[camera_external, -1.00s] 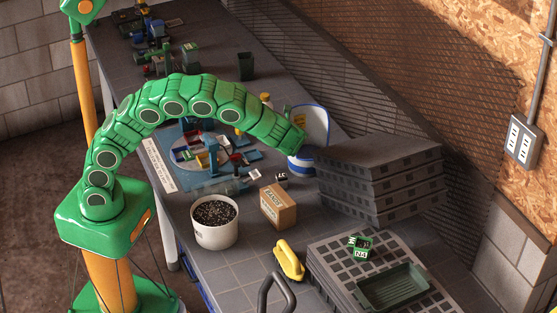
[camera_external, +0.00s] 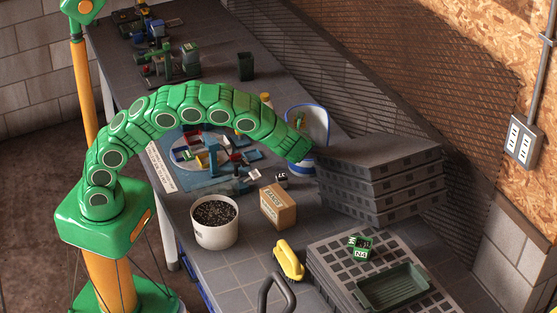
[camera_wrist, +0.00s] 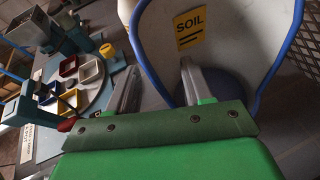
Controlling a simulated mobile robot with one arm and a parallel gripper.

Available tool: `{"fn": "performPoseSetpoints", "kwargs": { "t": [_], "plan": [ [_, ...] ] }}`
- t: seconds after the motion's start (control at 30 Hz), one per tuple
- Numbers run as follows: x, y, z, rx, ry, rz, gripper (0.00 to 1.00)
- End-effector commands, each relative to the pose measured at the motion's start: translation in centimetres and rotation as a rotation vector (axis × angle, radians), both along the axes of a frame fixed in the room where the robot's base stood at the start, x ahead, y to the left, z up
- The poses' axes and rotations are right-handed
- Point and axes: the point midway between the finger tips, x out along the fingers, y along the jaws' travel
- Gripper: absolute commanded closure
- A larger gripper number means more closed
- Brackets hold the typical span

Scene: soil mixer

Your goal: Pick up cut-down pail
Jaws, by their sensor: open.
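The cut-down pail is white with a blue rim and a yellow SOIL label. In the external view the pail (camera_external: 313,122) stands on the bench behind my arm's end, its lower part partly hidden. In the wrist view the pail (camera_wrist: 225,45) fills the upper right, its tall wall and dark hollow facing me. My gripper (camera_wrist: 158,66) is open. Its left finger lies left of the pail's rim and its right finger overlaps the pail's inside. I cannot tell whether either touches. In the external view the fingers are hard to make out near the pail.
Stacked grey trays (camera_external: 380,178) stand close to the right of the pail. A round station with coloured bins (camera_wrist: 85,75) is at the left.

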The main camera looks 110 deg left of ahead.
Motion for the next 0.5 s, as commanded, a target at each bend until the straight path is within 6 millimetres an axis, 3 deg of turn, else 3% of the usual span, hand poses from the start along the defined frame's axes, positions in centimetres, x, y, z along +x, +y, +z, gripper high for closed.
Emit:
{"fn": "performPoseSetpoints", "kwargs": {
  "t": [0.27, 0.5],
  "plan": [
    [-1.8, 2.9, -1.3, -0.001, -0.001, 0.001, 0.5],
    [-1.9, 3.3, -1.5, 0.0, -0.002, 0.0, 0.5]
  ]
}}
